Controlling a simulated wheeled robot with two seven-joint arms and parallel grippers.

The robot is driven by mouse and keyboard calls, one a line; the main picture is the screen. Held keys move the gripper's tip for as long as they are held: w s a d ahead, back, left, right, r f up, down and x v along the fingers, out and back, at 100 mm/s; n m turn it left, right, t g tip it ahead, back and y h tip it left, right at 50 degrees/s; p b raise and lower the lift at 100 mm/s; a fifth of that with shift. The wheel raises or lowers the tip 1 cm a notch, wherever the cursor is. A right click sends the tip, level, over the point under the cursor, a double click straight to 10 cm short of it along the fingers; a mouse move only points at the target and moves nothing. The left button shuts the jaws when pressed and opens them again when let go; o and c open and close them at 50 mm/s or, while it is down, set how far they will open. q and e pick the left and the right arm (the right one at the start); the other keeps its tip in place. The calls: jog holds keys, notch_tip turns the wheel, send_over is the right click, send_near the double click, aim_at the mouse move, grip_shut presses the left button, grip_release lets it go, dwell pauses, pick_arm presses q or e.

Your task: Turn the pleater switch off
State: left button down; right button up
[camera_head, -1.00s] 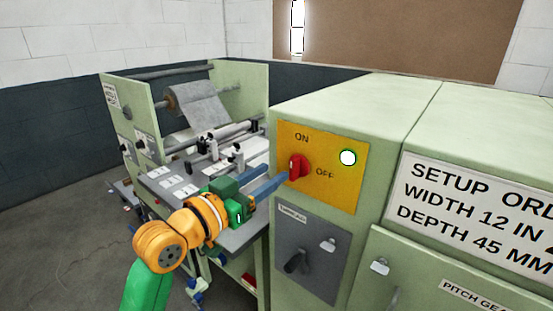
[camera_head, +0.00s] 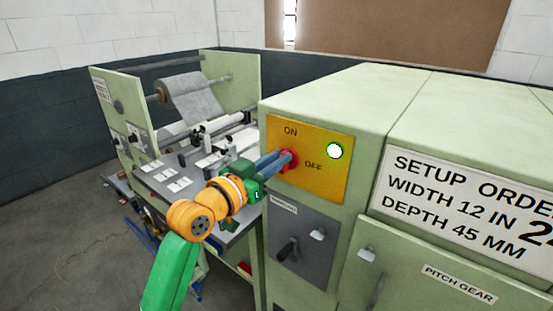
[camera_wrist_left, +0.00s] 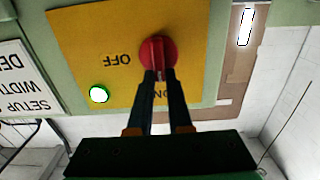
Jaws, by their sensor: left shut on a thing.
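The red rotary switch (camera_head: 293,155) sits on the yellow panel (camera_head: 330,187) of the green machine, between an ON label above and an OFF label at right. My left gripper (camera_head: 283,160) reaches it from the left, its blue fingers shut on the knob. In the left wrist view, upside down, the red switch (camera_wrist_left: 157,48) shows at the fingertips (camera_wrist_left: 159,74), with a finger on each side of its handle. The handle points roughly toward ON, partly hidden. The round lamp (camera_head: 334,151) glows white with a green rim. My right gripper is not in view.
Below the yellow panel is a grey panel (camera_head: 318,235) with a dark lever (camera_head: 288,250). A setup order sign (camera_head: 450,200) is on the machine at right. The pleating table with a grey roll (camera_head: 190,97) stands behind my left arm.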

pick_arm(q)
jog(key=m, duration=0.4)
jog(key=d+m+p, duration=0.1)
jog(key=m, duration=0.3)
jog(key=s+f+m, duration=0.1)
jog(key=m, duration=0.4)
jog(key=shift+d, duration=0.2)
jog(key=shift+s+d+f+m+p, duration=0.15)
jog(key=shift+m+p, duration=0.15)
jog(key=shift+m, duration=0.55)
jog(key=shift+w+a+f+m+p, duration=0.1)
jog(key=shift+f+m+p, duration=0.15)
jog(key=shift+m, duration=0.55)
jog(key=shift+s+d+f+m+p, duration=0.1)
jog(key=shift+m+p, duration=0.25)
jog(key=shift+m, duration=0.5)
jog(key=c, duration=0.8)
grip_release()
jog(key=shift+c, duration=0.2)
